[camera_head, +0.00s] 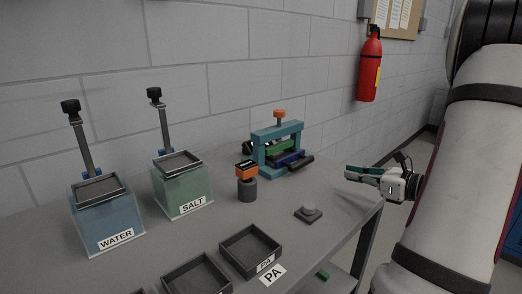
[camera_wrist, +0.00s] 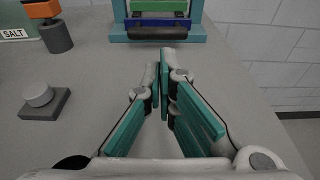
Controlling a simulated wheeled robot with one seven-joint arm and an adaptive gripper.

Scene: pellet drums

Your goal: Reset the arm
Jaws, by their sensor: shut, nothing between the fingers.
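My gripper (camera_head: 350,173) is at the right end of the table in the head view, with its fingers pointing left over the table's edge. In the wrist view my gripper (camera_wrist: 164,80) shows teal finger pads that meet at the tips, with nothing between them. A teal press frame (camera_head: 278,147) with an orange knob stands beyond it at the back of the table. The press base (camera_wrist: 168,33) is ahead of the fingertips in the wrist view. Part of my arm fills the right side of the head view.
On the grey table (camera_head: 337,225) are a blue WATER box (camera_head: 108,222), a green SALT box (camera_head: 185,190), an orange-topped dark cylinder (camera_head: 247,188), a small grey knob on a base (camera_head: 309,213) and dark trays (camera_head: 250,252). A fire extinguisher (camera_head: 369,70) hangs on the wall.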

